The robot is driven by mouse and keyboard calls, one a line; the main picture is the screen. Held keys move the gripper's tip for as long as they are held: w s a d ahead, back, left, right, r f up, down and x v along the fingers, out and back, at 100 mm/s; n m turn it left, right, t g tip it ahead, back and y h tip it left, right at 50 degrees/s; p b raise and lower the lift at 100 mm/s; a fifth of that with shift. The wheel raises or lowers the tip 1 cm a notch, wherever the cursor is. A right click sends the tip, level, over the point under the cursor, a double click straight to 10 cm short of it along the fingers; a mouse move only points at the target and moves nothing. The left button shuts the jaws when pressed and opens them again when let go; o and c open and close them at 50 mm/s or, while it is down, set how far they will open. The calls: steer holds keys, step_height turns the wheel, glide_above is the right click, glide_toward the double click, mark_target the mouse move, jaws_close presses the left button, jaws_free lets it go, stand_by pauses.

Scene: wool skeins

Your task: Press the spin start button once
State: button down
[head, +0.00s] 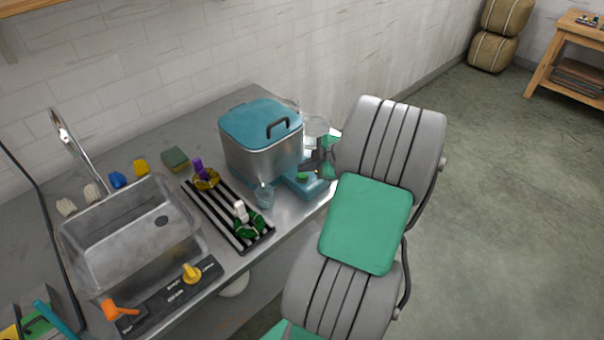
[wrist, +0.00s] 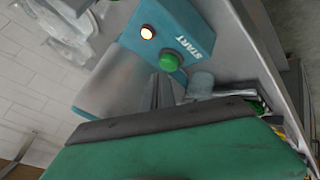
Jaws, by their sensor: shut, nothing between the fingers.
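The spin machine (head: 262,150) is a steel box with a teal lid and a black handle, standing on the counter. Its teal start panel (head: 312,188) sticks out at its front right. The round green start button (wrist: 168,62) is in plain view in the wrist view, beside the word START. A small lamp (wrist: 147,33) on the panel glows pale. My gripper (wrist: 160,82) is shut and empty, its fingertips close to the button; I cannot tell whether they touch it. In the head view my arm partly hides that side of the panel.
A steel sink (head: 130,225) is at the left. A striped rack (head: 228,215) with wool skeins lies before the machine. Clear jars (head: 316,128) stand behind my gripper. The floor at the right is open.

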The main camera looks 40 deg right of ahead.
mark_target(305, 176)
steer(key=shift+r, duration=0.3)
steer(key=shift+r+p, duration=1.05)
steer(key=shift+r, duration=1.5)
